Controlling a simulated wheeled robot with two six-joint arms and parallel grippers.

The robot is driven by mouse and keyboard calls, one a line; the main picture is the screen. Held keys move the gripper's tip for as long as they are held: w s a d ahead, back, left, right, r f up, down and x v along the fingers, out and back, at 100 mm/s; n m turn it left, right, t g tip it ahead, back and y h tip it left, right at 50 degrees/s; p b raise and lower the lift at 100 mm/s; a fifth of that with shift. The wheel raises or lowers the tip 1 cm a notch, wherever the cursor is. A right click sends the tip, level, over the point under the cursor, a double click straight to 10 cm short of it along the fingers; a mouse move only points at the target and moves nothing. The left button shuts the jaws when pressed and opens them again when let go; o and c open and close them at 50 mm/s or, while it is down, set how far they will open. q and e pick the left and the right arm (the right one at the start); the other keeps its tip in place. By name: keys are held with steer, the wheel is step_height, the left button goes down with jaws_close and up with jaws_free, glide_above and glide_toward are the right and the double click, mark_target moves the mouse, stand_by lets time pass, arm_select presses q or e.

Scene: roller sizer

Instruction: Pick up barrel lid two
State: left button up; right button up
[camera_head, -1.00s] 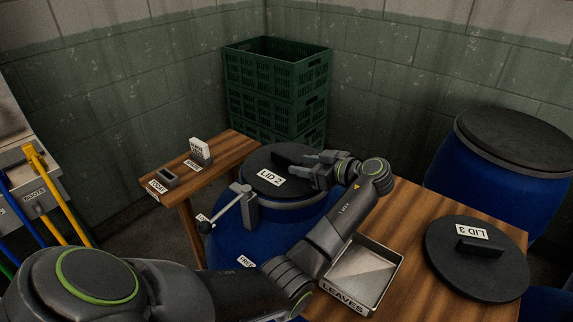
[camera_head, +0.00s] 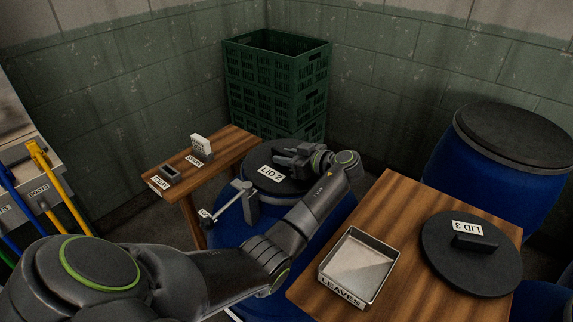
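Barrel lid two (camera_head: 263,181) is a round black lid labelled "LID 2". It sits on the blue barrel (camera_head: 230,232), with a lever clamp (camera_head: 243,200) at its front left. My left gripper (camera_head: 285,158) is at the back right part of the lid, where the lid's handle was seen. The fingers point left and are small and dark, so I cannot tell whether they are shut on the handle. My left arm hides the right side of the lid and barrel. My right gripper is not in view.
A wooden table (camera_head: 398,212) at right holds an empty metal "LEAVES" tray (camera_head: 358,264) and lid three (camera_head: 436,240). A small wooden bench (camera_head: 222,150) stands left. Green crates (camera_head: 275,85) are stacked behind. Another lidded blue barrel (camera_head: 455,170) stands at far right.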

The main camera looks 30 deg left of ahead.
arm_select(q)
steer(key=shift+r, duration=0.1)
jaws_close()
